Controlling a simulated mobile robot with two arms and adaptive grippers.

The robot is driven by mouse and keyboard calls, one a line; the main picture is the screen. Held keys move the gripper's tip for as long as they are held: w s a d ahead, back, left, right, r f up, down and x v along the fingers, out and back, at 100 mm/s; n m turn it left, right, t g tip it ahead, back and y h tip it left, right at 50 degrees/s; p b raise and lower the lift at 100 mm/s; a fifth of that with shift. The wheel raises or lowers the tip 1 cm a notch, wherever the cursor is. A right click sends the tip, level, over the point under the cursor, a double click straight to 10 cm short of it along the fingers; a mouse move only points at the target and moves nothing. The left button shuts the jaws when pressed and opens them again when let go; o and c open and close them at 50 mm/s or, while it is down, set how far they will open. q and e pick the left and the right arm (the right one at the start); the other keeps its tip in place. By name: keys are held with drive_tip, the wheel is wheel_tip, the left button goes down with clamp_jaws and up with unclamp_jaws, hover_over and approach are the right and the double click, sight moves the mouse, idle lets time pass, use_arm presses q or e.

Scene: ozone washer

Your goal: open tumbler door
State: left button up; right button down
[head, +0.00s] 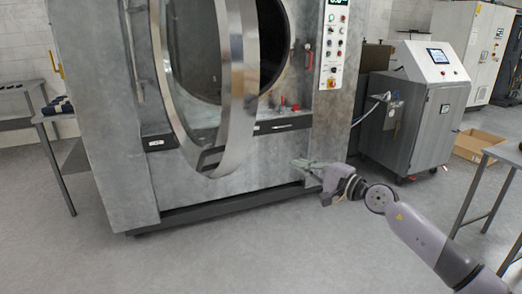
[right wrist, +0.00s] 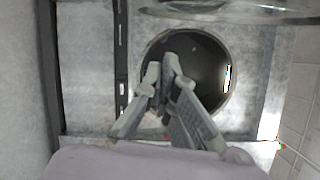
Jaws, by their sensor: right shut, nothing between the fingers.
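The tumbler door (head: 236,75) is a large round metal ring with glass, on the front of the grey washer (head: 115,120). It stands swung out from the front, hinge side to the left, and the dark drum opening (head: 271,45) shows behind it to the right. In the right wrist view the door's rim (right wrist: 230,14) runs along the top, and the drum opening (right wrist: 205,75) lies beyond the fingers. My right gripper (head: 300,164) is shut and empty, low in front of the washer and right of the door, apart from it. It also shows in the right wrist view (right wrist: 163,68).
A control panel (head: 333,45) is on the washer's right front. A grey cabinet with a screen (head: 425,105) stands to the right. Tables stand at the left (head: 40,115) and right edge (head: 507,153). A cardboard box (head: 480,145) lies on the floor. The floor before the washer is clear.

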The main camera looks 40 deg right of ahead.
drive_tip(key=w+a+r+n+p, duration=0.2)
drive_tip(key=w+a+p, duration=0.5)
drive_tip(key=w, duration=0.3)
drive_tip(key=shift+a+r+n+y+p, duration=0.2)
drive_tip(key=shift+n+y+p, duration=0.1)
drive_tip(key=shift+p, duration=0.35)
